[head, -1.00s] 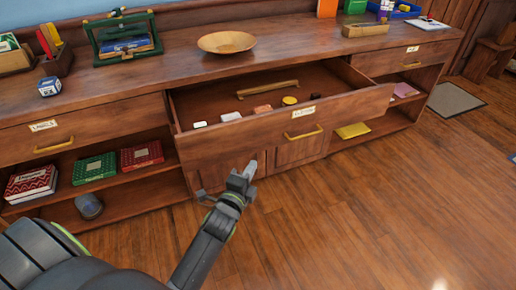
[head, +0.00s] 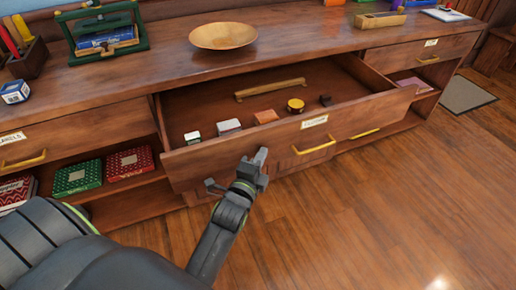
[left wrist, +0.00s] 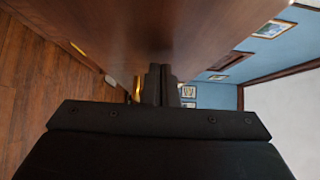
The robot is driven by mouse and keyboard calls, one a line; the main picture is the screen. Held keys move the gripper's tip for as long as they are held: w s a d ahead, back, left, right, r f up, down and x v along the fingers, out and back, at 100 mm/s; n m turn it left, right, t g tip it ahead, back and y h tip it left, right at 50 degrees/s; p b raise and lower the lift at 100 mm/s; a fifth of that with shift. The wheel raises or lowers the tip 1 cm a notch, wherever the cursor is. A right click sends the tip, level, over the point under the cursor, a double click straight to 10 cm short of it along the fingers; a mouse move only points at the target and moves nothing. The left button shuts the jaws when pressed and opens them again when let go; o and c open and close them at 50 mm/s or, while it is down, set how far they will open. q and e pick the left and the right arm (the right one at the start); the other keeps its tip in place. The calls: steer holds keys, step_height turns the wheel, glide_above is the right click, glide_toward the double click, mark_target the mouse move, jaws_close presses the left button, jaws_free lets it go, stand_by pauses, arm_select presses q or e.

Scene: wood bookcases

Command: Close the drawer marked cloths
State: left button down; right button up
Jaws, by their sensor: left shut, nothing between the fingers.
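The middle drawer (head: 225,157) of the wood cabinet is pulled well out, with a small white label too small to read surely and a brass handle (head: 314,146) on its front. Inside it lie several small blocks, a yellow round tin (head: 295,105) and a long wooden bar (head: 270,90). My left gripper (head: 260,160) is shut and empty, in front of the drawer front and left of its handle; I cannot tell whether it touches. In the left wrist view the shut fingers (left wrist: 160,84) point along a brown wood surface, a brass piece beside them. My right gripper is out of view.
A wooden bowl (head: 223,37) and a green-framed rack (head: 103,30) stand on the counter. A shut drawer (head: 75,133) is to the left, another (head: 425,50) to the right. Green and red boxes sit on the lower left shelf. The floor in front is clear.

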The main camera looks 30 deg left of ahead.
arm_select(q)
steer(key=shift+w, duration=0.15)
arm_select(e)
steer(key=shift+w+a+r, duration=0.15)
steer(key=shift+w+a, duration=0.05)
